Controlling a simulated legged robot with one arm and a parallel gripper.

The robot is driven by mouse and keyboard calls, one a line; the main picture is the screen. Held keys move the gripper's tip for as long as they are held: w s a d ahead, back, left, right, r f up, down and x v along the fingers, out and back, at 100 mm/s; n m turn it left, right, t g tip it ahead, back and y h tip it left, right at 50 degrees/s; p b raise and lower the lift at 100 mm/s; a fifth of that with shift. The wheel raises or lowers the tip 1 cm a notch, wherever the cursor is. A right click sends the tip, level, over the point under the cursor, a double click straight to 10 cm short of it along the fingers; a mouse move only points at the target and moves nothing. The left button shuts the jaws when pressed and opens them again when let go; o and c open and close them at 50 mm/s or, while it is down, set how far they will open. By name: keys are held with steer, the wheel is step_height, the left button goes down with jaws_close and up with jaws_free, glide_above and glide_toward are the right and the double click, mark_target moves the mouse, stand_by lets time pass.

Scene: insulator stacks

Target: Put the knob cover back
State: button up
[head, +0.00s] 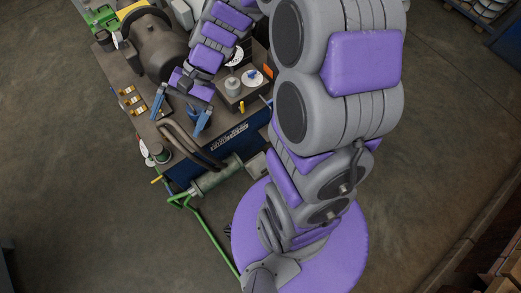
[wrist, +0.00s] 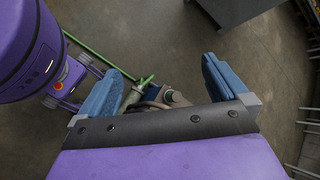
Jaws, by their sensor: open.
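My gripper (head: 180,114) is above the front left part of the workbench (head: 148,132), its two blue fingers spread apart with nothing between them. The fingers also show apart in the wrist view (wrist: 163,88). I cannot tell for sure which part is the knob cover. A small grey knob-like part (head: 233,86) and a white disc with a blue centre (head: 252,77) are on a raised block, right of my gripper. In the wrist view, a rounded grey part (wrist: 173,97) with a pale top shows beyond and between the fingers.
A large dark motor-like housing (head: 158,48) stands at the back of the bench. Small orange-and-white parts (head: 131,101) lie along the left edge. Curved brown pipes (head: 185,142) and a green tube frame (head: 207,228) are at the front. The floor (head: 80,215) at left is clear.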

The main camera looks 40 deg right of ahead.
steer(key=s+d+r+n+h, duration=0.1)
steer(key=s+d+n+h, duration=0.2)
steer(key=s, duration=0.7)
steer(key=s+d+r+n+h, duration=0.2)
steer(key=s+d+n+h, duration=0.2)
steer(key=s, duration=0.6)
steer(key=shift+d+r+h, duration=0.25)
steer(key=shift+d+h, duration=0.75)
steer(key=shift+d, duration=0.4)
